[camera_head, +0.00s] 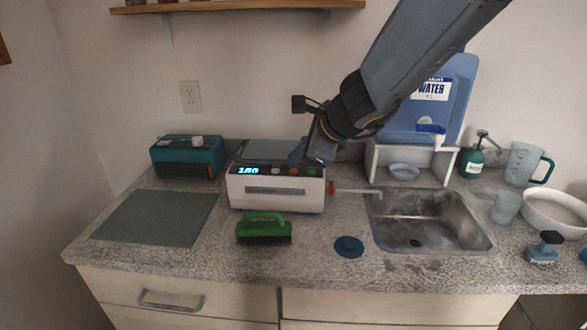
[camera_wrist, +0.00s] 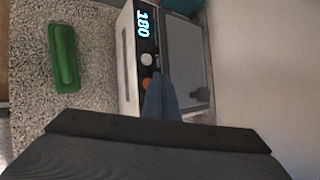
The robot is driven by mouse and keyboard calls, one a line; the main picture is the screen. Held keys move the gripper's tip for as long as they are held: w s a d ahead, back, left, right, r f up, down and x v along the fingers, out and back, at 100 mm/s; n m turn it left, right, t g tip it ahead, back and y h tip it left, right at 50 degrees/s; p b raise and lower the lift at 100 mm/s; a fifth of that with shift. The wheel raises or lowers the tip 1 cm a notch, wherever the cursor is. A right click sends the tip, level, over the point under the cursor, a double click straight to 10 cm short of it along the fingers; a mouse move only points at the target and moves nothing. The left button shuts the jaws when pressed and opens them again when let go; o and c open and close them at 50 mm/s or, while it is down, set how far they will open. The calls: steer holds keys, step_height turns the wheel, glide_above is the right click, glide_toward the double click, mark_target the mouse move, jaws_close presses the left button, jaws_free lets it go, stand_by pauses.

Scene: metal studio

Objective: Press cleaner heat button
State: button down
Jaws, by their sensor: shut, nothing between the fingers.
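The cleaner (camera_head: 276,194) is a white box with a dark top panel on the counter. Its lit display (camera_wrist: 144,24) reads 180, and it also shows in the head view (camera_head: 248,170). In the wrist view a white round button (camera_wrist: 146,59) and an orange button (camera_wrist: 147,84) lie on the panel below the display. My gripper (camera_head: 296,156) is shut and empty over the right part of the cleaner. In the wrist view its blue fingertips (camera_wrist: 158,76) are right beside the orange button and partly cover the panel there. I cannot tell whether they touch it.
A green brush (camera_head: 264,229) lies in front of the cleaner. A teal heater-like box (camera_head: 187,157) and grey mat (camera_head: 157,218) are at left. A sink (camera_head: 430,222), blue water container (camera_head: 456,90) on a stand, and blue disc (camera_head: 349,247) are at right.

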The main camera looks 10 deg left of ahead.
step_height(320, 180, up, 6)
steer(key=p, duration=0.5)
steer(key=shift+p, duration=0.3)
steer(key=shift+f, duration=0.1)
steer(key=s+d+f+n+g+h, duration=0.1)
steer(key=s+d+f+n, duration=0.3)
steer(key=d, duration=0.5)
steer(key=s+d+f+n+g+h, duration=0.2)
steer(key=s+d+f+n, duration=0.3)
steer(key=s+d+n, duration=0.3)
steer(key=s+d+f+n+g+h, duration=0.2)
steer(key=s+d+f+n+h, duration=0.1)
steer(key=s+d+n, duration=0.3)
steer(key=s+d+f, duration=0.1)
steer(key=s+d, duration=0.1)
steer(key=d, duration=0.2)
steer(key=shift+s+d+f+h, duration=0.2)
steer(key=shift+s+f+h, duration=0.1)
steer(key=shift+s+f, duration=0.1)
